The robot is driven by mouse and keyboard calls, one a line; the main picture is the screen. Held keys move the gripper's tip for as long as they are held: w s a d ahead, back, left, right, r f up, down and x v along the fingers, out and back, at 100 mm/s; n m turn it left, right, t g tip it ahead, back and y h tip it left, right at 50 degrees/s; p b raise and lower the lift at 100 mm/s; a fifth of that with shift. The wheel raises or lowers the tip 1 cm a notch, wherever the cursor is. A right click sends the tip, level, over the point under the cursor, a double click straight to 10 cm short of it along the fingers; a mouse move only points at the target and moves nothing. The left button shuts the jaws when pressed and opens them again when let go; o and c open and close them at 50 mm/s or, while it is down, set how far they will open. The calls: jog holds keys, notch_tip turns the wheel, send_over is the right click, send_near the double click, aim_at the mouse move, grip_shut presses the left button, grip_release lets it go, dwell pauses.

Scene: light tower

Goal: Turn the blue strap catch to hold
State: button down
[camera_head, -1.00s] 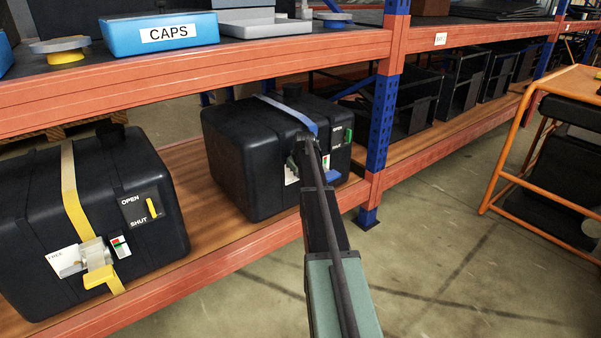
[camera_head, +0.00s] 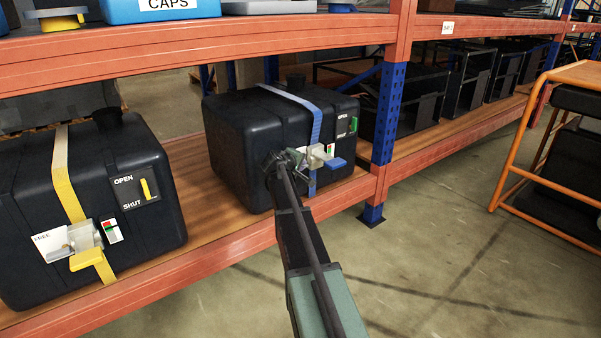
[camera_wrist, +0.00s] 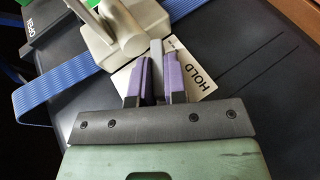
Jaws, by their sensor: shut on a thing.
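The blue strap (camera_head: 316,128) runs over the right black tank (camera_head: 235,150) and down its front. Its pale metal catch (camera_head: 318,156) sits on the strap above a blue tab (camera_head: 334,164). My gripper (camera_head: 287,160) is at the left side of this catch. In the wrist view my gripper (camera_wrist: 159,80) is shut on the catch's grey lever (camera_wrist: 157,55), between purple pads. The catch body (camera_wrist: 118,35) lies just beyond. A pale plate marked HOLD (camera_wrist: 200,75) shows beside and behind the fingers; the fingers cover part of it.
The left black tank (camera_head: 60,190) has a yellow strap (camera_head: 68,185) with a similar catch. An orange rack beam (camera_head: 230,238) runs in front below, and a blue post (camera_head: 386,115) stands right. A green OPEN switch (camera_wrist: 42,15) is near the catch.

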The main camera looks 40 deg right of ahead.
jog(key=h+b, duration=0.1)
jog(key=b, duration=0.1)
jog(key=f+h+b, duration=0.1)
jog(key=b, duration=0.1)
jog(key=shift+a+f+n+t+h, duration=0.15)
jog(key=shift+n+t+h, duration=0.15)
jog(key=shift+n, duration=0.1)
jog(key=shift+h+b, duration=0.6)
jog(key=shift+b, duration=0.15)
jog(key=c, duration=1.4)
grip_release()
jog(key=shift+n, duration=0.3)
jog(key=shift+c, duration=0.2)
jog(key=shift+a, duration=0.1)
jog(key=p+v, duration=0.1)
jog(key=v, duration=0.9)
jog(key=shift+s+a, duration=0.2)
jog(key=shift+a, duration=0.05)
